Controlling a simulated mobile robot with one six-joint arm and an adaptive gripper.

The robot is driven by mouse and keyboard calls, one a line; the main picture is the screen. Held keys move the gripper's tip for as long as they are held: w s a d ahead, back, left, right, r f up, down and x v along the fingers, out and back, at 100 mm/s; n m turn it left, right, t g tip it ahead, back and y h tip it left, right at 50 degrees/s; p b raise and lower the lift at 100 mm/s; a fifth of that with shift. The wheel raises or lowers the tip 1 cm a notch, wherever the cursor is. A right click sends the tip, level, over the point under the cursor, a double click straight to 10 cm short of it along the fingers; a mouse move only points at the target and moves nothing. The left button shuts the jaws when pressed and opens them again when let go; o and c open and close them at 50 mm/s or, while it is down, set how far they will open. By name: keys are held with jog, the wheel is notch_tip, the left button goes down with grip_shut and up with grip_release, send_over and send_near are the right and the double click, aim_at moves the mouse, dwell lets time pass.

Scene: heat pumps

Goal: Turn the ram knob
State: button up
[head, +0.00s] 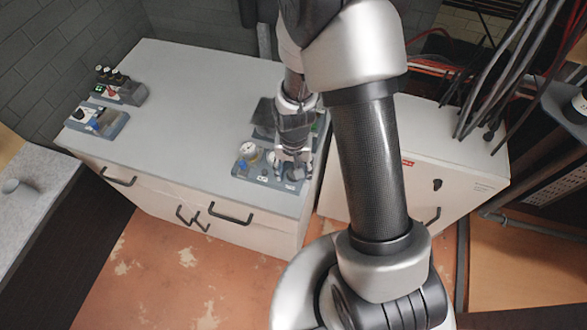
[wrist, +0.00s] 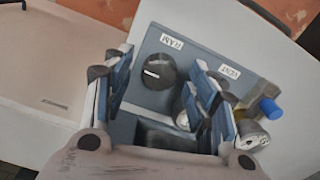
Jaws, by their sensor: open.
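The ram knob (wrist: 158,72) is round and black with a white pointer line. It sits on a blue-grey panel (wrist: 150,42) beside a label reading RAM, upside down in the wrist view. My gripper (wrist: 159,66) is open, its two fingers on either side of the knob in that view, with a visible gap to each. I cannot tell how far the fingertips are above the panel. In the head view my gripper (head: 293,160) is over the panel (head: 241,172) at the cabinet's front right corner. The knob is not clearly visible there.
A VENT label (wrist: 230,71), a blue cap (wrist: 269,108) and metal fittings (wrist: 252,137) are close to the right finger. A white gauge (head: 249,151) stands on the panel. Other control boxes (head: 110,122) are at the cabinet's left end. The white cabinet top (head: 185,105) between is clear.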

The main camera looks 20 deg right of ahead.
notch_tip(320, 180, up, 12)
dwell(0.6)
dwell(0.4)
jog(key=s+r+n+t+b, duration=0.2)
jog(key=s+r+n+t, duration=0.2)
jog(key=s+r, duration=1.1)
jog(key=shift+s+r+n+t, duration=0.25)
jog(key=shift+r+n, duration=0.25)
jog(key=shift+r, duration=0.35)
jog(key=shift+w, duration=0.1)
dwell(2.0)
